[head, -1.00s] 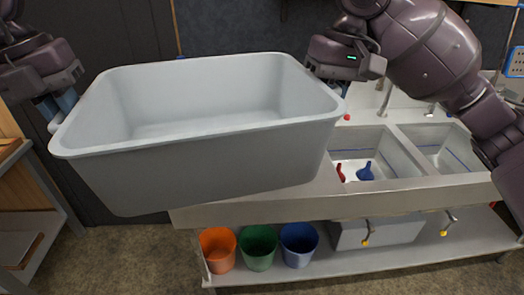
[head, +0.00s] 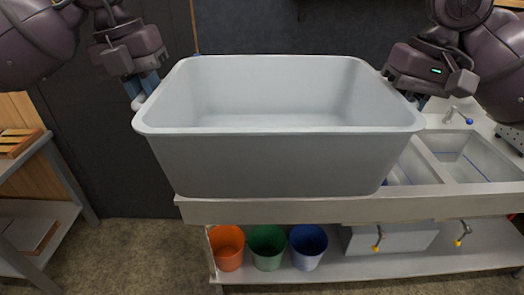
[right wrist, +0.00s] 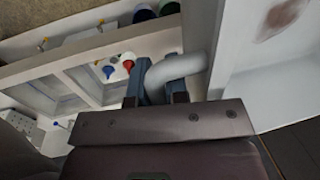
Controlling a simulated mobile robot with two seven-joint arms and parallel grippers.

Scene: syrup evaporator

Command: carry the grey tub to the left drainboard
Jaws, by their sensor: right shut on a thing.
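The large grey tub (head: 280,165) is level in the middle of the head view. Its base overlaps the left end of the steel sink unit (head: 300,210); I cannot tell whether it touches. The tub hides the left drainboard. My left gripper (head: 143,92) has its fingers at the handle on the tub's left side. My right gripper (head: 412,98) is at the right-hand handle. In the right wrist view, the fingers (right wrist: 160,90) close around the pale curved handle (right wrist: 180,67), beside the tub wall (right wrist: 225,60).
Orange (head: 228,248), green (head: 267,248) and blue (head: 308,246) buckets stand on the shelf below. Sink basins (head: 470,155) lie to the right. A red piece (right wrist: 127,62) and a blue funnel (right wrist: 108,71) show in the wrist view. A shelf rack (head: 50,215) stands at left.

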